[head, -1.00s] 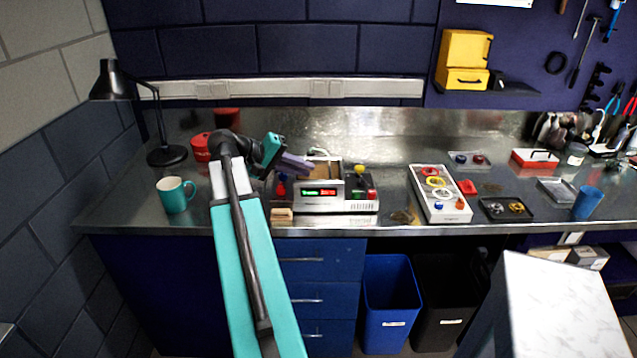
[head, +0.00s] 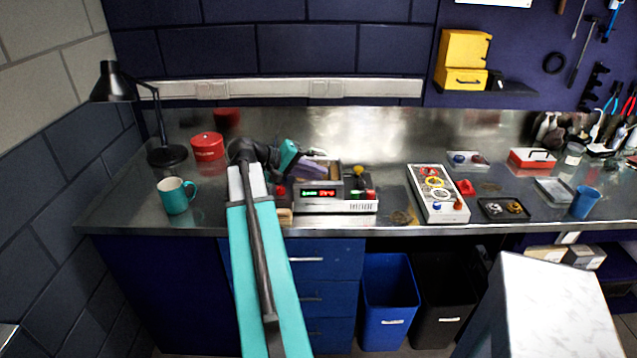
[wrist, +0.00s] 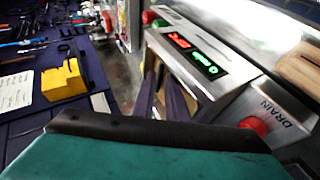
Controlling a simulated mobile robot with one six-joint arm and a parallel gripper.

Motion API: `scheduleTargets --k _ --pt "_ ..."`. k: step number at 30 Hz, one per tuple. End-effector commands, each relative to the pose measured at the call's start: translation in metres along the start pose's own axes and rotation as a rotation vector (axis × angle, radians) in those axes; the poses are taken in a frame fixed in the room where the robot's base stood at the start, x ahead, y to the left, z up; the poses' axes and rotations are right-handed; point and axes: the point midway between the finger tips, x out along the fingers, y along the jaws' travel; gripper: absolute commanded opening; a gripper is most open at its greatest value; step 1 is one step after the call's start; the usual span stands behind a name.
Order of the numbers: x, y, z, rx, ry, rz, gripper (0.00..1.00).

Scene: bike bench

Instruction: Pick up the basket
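A white and grey bench machine (head: 335,207) with a lit red and green display stands near the bench's front edge. Its display (wrist: 195,53) and a panel marked DRAIN (wrist: 273,115) show large in the wrist view. A brown piece (wrist: 300,70) shows at its top. I cannot clearly make out a basket; a thin pale shape (head: 317,152) shows just behind my gripper and could be its handle. My gripper (head: 322,170), with dark purple fingers, is over the machine's left part. In the wrist view, the fingers (wrist: 161,92) stand apart with a narrow empty gap.
A teal mug (head: 174,196), a red tin (head: 207,147) and a black lamp (head: 167,156) stand left. Blue and black bins are below.

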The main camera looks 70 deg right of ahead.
Motion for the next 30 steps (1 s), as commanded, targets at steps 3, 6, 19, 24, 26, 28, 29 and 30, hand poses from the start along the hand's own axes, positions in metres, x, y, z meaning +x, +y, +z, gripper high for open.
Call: scheduleTargets --k 3,6,19,24,26,28,29,30 --pt "0.014 0.002 0.0 -0.001 -0.003 0.0 0.12" --pt "0.022 0.001 -0.001 -0.001 0.0 0.0 0.12" --pt "0.028 0.0 0.0 0.0 0.001 -0.001 0.12" --pt "0.028 -0.001 -0.001 -0.001 0.001 -0.001 0.12" --pt "0.028 -0.001 -0.001 -0.001 0.001 -0.001 0.12" --pt "0.028 -0.001 -0.001 -0.001 0.001 -0.001 0.02" --pt "0.028 -0.001 -0.001 -0.001 0.002 -0.001 0.0" --pt "0.027 -0.001 -0.001 -0.001 0.002 -0.001 0.0"
